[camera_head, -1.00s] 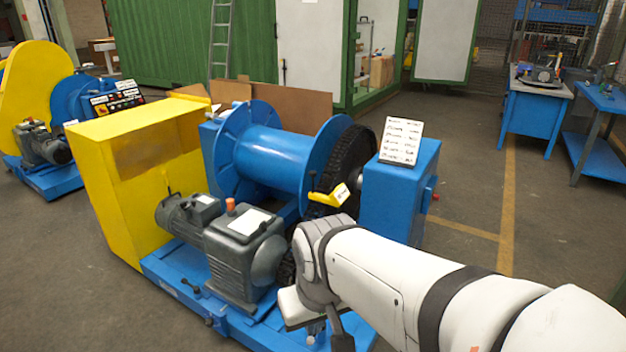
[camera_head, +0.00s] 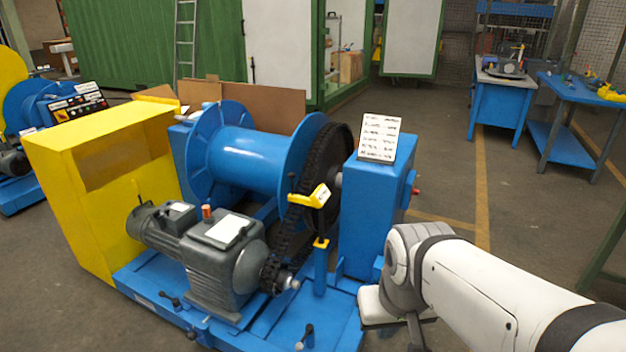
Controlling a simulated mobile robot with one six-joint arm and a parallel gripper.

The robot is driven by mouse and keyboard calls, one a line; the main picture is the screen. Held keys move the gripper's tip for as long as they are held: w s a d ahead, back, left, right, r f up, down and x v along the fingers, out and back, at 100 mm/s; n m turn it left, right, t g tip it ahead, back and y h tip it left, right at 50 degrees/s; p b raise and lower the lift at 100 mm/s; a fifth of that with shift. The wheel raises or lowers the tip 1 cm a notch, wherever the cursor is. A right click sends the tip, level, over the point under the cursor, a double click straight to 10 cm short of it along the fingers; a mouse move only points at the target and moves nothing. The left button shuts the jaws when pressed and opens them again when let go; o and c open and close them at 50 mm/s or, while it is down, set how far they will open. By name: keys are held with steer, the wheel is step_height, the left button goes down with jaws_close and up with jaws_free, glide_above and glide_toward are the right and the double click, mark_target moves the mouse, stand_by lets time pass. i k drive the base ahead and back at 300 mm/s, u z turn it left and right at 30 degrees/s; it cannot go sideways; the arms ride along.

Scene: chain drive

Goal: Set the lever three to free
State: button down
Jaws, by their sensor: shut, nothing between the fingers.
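A winch with a chain drive stands on a blue base frame (camera_head: 265,330). Several small dark levers sit low on this frame: one at the front left (camera_head: 170,299), one at the front edge (camera_head: 191,334) and one at the front right (camera_head: 304,338). A yellow-handled lever (camera_head: 315,196) with a white tag stands before the chain wheel. I cannot read which is lever three. My gripper (camera_head: 415,332) is partly in view, right of the base frame and apart from the levers. It is shut and empty; its tips are cut off or hidden.
A grey motor gearbox (camera_head: 222,258) and black chain (camera_head: 283,245) stand between the levers and the blue drum (camera_head: 245,155). A blue housing (camera_head: 376,215) carries a printed card (camera_head: 379,138). A yellow guard (camera_head: 80,190) stands left.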

mark_target(175, 303)
steer(key=u, duration=0.05)
steer(key=i, duration=1)
steer(key=z, duration=0.05)
